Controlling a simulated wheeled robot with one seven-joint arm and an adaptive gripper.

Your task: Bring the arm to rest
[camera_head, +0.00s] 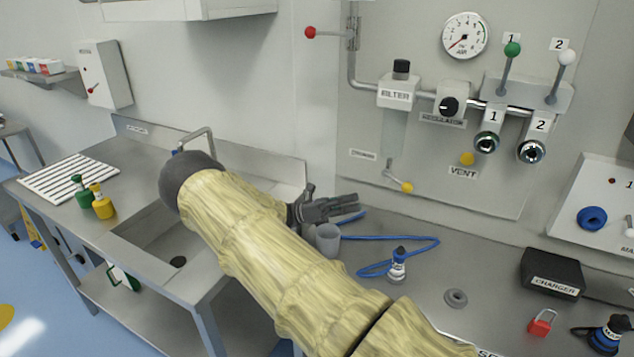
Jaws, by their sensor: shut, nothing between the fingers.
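My arm, in a yellowish wrinkled sleeve with a dark rounded joint, reaches from the bottom right up to the middle left. My gripper (333,207) is dark and shut, with nothing in it. It points right, above the back of the metal counter (425,275), near the wall. It shows just beyond the sleeve, which hides part of its base.
A blue hose (405,239) and its fitting (397,266) lie right of the gripper. A charger box (552,272), red padlock (542,322) and grey ring (456,298) are further right. The valve panel (430,150) rises behind. A sink (165,245) and bottles (102,203) are left.

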